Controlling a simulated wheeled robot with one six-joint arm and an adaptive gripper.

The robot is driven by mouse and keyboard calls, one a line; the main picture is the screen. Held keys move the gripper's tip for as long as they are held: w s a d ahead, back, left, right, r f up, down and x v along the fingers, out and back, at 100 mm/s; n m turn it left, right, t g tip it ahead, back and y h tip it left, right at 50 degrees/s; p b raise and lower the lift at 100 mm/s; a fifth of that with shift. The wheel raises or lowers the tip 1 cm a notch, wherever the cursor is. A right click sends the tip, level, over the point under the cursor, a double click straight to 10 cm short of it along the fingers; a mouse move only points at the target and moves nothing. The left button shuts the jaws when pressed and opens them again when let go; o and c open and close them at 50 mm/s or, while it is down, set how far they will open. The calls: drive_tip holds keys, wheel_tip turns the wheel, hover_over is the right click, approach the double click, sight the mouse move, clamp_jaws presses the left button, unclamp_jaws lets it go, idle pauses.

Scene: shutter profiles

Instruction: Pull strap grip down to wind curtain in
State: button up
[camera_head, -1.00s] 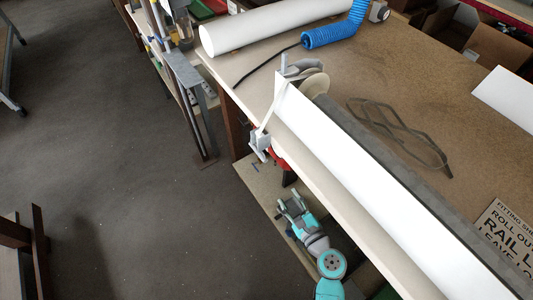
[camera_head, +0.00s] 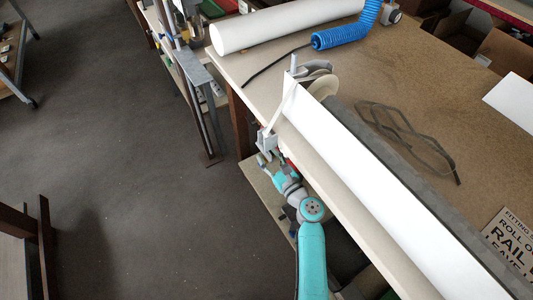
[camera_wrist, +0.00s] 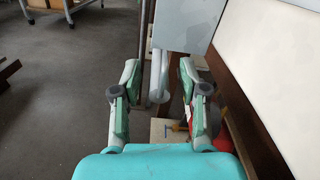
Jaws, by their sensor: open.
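The strap grip (camera_head: 266,141) is a small pale block hanging off the bench's left edge. A white strap (camera_head: 279,114) runs from it up to the round pale reel (camera_head: 323,84) at the end of the long white profile (camera_head: 380,185). My gripper (camera_head: 272,163) is open, just below the grip in the head view. In the wrist view my gripper (camera_wrist: 158,70) has a finger on each side of a narrow pale grey piece (camera_wrist: 158,84), seemingly part of the grip. I cannot tell whether the fingers touch it.
The bench top (camera_head: 420,90) carries a white roll (camera_head: 275,27), a blue coiled hose (camera_head: 345,30), a looped grey strip (camera_head: 405,135) and a sign (camera_head: 510,240). A grey metal stand (camera_head: 195,67) is left of the bench. Open floor (camera_head: 120,150) lies further left.

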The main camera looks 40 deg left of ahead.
drive_tip(key=shift+x, duration=0.75)
clamp_jaws()
